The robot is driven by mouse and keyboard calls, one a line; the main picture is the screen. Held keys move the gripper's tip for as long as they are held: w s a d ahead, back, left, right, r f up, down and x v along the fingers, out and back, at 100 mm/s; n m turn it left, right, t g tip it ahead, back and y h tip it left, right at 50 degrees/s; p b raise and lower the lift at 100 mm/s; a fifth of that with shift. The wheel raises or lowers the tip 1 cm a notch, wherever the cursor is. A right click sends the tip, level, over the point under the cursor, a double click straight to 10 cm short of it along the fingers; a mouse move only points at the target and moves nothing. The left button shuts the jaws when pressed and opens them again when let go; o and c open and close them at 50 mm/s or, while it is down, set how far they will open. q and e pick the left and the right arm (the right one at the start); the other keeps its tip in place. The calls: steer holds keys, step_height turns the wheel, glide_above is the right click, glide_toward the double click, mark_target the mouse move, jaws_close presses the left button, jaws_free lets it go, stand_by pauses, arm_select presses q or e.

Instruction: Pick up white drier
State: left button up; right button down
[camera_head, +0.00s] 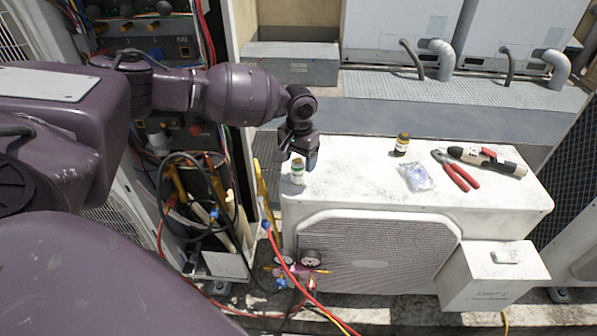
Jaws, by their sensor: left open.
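My left gripper (299,157) is open. It points down at the left end of the white condenser top (350,185), right over a small white cylinder (297,174) with a green and dark label. The cylinder stands upright near the edge, and the fingertips overlap its top in the picture; I cannot tell whether they touch it. It may be the white drier, but its label is too small to read. A longer white and black piece (487,160) with a tan end lies at the right of the top. My right gripper is not in view.
A brown bottle (402,144), a clear plastic bag (417,177) and red-handled pliers (457,172) are on the condenser top. Gauges (311,258) with red hoses hang at its front left. An open cabinet with cables and tools (205,190) stands left of it.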

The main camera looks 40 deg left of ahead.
mark_target(298, 160)
arm_select(q)
steer(key=f, duration=0.3)
steer(key=f+b, duration=0.1)
steer(key=shift+w+a+f, duration=0.15)
steer(key=shift+w+a, duration=0.15)
steer(key=shift+w, duration=0.05)
steer(key=shift+f, duration=0.3)
steer(key=c, duration=1)
steer(key=shift+c, duration=0.5)
steer(key=shift+r, duration=0.55)
step_height(298, 160, up, 10)
steer(key=shift+f+p, duration=0.2)
steer(key=shift+p, duration=0.8)
step_height(298, 160, up, 9)
steer(key=p, duration=0.1)
steer(key=shift+r, duration=0.2)
